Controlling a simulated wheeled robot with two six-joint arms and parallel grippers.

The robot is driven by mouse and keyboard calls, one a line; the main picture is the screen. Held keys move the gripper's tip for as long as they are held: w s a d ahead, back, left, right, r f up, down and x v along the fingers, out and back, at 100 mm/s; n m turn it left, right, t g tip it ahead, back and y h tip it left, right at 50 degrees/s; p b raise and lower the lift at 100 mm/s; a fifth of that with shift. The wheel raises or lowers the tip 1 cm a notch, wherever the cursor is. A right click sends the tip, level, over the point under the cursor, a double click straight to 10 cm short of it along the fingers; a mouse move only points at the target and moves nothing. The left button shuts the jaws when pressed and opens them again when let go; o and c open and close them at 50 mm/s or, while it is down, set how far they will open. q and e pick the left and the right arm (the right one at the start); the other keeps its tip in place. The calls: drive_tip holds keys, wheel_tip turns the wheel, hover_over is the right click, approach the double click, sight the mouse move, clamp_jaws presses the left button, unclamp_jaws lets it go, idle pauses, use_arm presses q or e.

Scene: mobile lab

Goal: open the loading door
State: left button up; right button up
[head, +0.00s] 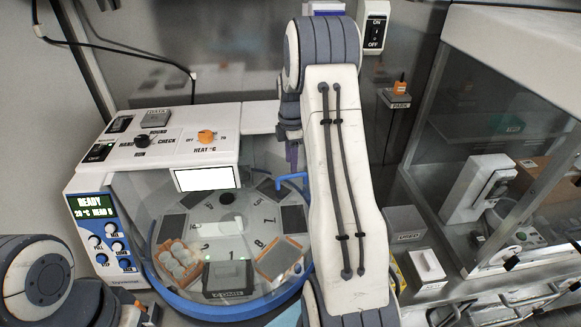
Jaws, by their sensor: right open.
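A white bench instrument (150,150) stands at the left with a round carousel of numbered slots under a clear cover (150,215) with a blue rim (215,310). A blue bracket-like handle (291,180) shows at the cover's right side, just left of my right arm. I cannot tell for certain which panel is the loading door; the clear cover looks closed. My right gripper (291,156) points down behind the raised forearm, just above the blue handle, largely hidden. It is open and seems apart from the handle. Only part of my left arm shows at the lower left; its gripper is out of view.
A glass-fronted cabinet (500,100) with a white device (478,188) inside fills the right. Small boxes (405,222) stand between it and my right arm. An ON/OFF switch (374,27) is on the back wall. The instrument's control panel (103,240) faces front left.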

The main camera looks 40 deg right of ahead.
drive_tip(key=shift+w+f+p, duration=0.1)
drive_tip(key=shift+f+p, duration=0.45)
drive_tip(key=shift+f, duration=1.7)
clamp_jaws()
drive_tip(key=shift+w+r, duration=0.1)
